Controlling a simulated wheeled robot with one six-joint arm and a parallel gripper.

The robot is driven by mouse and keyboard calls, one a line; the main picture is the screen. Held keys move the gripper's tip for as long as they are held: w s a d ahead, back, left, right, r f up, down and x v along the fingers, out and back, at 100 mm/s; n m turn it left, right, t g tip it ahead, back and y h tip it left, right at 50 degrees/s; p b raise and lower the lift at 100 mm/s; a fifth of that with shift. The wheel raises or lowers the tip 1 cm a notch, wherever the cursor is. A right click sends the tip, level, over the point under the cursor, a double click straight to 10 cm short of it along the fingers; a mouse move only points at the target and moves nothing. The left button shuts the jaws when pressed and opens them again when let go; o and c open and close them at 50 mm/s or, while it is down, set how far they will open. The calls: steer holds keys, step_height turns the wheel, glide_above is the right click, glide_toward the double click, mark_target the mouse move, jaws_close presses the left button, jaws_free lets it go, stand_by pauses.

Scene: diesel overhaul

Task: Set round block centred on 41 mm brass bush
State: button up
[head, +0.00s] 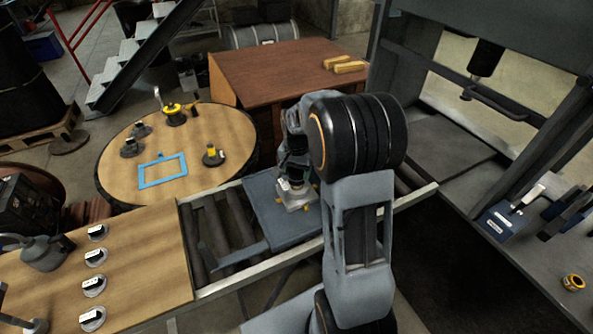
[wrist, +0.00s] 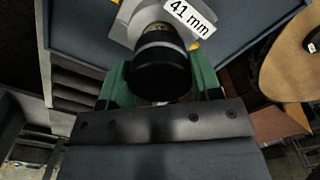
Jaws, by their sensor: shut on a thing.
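My gripper (head: 291,180) is over the blue-grey tray (head: 262,205) on the roller conveyor, pointing down. In the wrist view its green fingers (wrist: 160,85) are shut on a dark round block (wrist: 160,62), seen from its black end. Just beyond it is a pale grey piece (wrist: 128,18) with a white "41 mm" label (wrist: 190,15). Small yellow, brass-coloured bits (wrist: 195,45) show at its edge. The bush's bore is hidden behind the block and fingers, so I cannot tell contact or centring.
Several labelled grey discs with black knobs (head: 94,285) stand on the left bench. The round table (head: 120,175) holds a blue frame (head: 162,170) and small parts. A press (head: 485,75) stands at right. The tray's left part is clear.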

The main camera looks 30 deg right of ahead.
steer(key=o, duration=1.2)
step_height(320, 180, up, 9)
steer(key=p, duration=0.6)
steer(key=shift+p, duration=0.35)
